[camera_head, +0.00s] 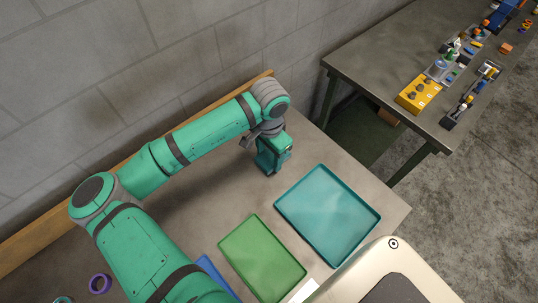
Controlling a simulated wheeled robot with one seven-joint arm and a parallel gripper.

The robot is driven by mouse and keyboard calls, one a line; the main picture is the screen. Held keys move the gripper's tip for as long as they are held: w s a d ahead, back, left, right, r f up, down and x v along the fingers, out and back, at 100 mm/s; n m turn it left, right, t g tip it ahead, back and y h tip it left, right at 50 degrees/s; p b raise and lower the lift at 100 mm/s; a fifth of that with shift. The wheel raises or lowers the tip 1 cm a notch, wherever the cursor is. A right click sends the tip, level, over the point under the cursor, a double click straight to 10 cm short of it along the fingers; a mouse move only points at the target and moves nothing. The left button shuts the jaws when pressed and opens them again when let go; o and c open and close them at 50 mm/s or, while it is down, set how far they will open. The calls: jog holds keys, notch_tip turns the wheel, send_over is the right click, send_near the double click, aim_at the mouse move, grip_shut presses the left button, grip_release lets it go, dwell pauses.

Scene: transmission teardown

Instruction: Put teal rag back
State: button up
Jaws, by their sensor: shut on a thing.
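My gripper (270,157) is at the end of my green arm, low over the back part of the near table, left of the teal tray. It is shut on a small dark teal thing, which looks like the teal rag (267,164). Most of the rag is hidden by the gripper and blends with its colour. I cannot tell whether the rag touches the table. The teal tray (365,240) lies to the right, with no objects visible in it.
A green tray (262,259) lies left of the teal tray, and a blue tray (211,269) is partly hidden by my arm. A purple ring (100,283) lies at lower left. A wall runs behind.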

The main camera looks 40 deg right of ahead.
aim_at(269, 158)
jog(key=shift+s+f, duration=0.1)
jog(key=shift+f, duration=0.05)
jog(key=o, duration=1.3)
notch_tip(269, 158, up, 12)
dwell(0.4)
